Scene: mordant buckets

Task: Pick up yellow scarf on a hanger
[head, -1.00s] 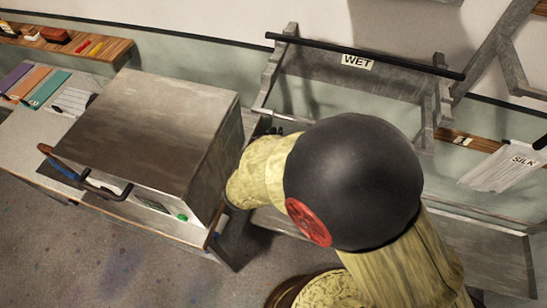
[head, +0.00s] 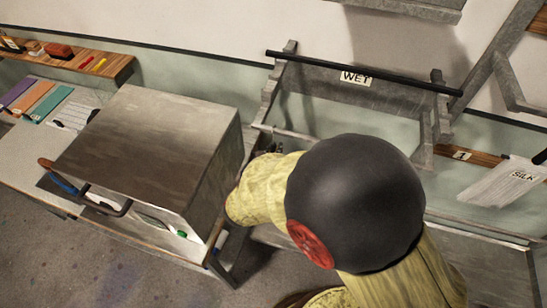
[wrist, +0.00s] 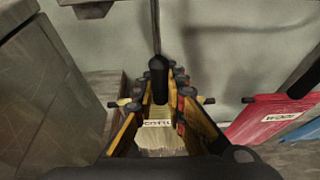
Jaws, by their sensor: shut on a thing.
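My gripper (wrist: 160,88) shows in the wrist view, with orange-yellow fingers and dark joints. It is shut on the hanger of the yellow scarf. The hanger's dark bar shows on both sides of the fingers, with its right end (wrist: 208,100) clear of them. Between the fingers hangs a pale cloth, which looks like the yellow scarf (wrist: 158,145), with a label that seems to read "COTTON" (wrist: 157,123). Most of the scarf is hidden by the fingers and the dark gripper body. In the head view my arm hides the gripper and scarf.
A grey metal box (head: 150,145) stands left of my arm. A rack marked "WET" (head: 356,78) has a black rail (head: 365,71). A white cloth marked "SILK" (head: 505,183) hangs at right. In the wrist view, a red cloth marked "WOOL" (wrist: 262,120) hangs right of my gripper.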

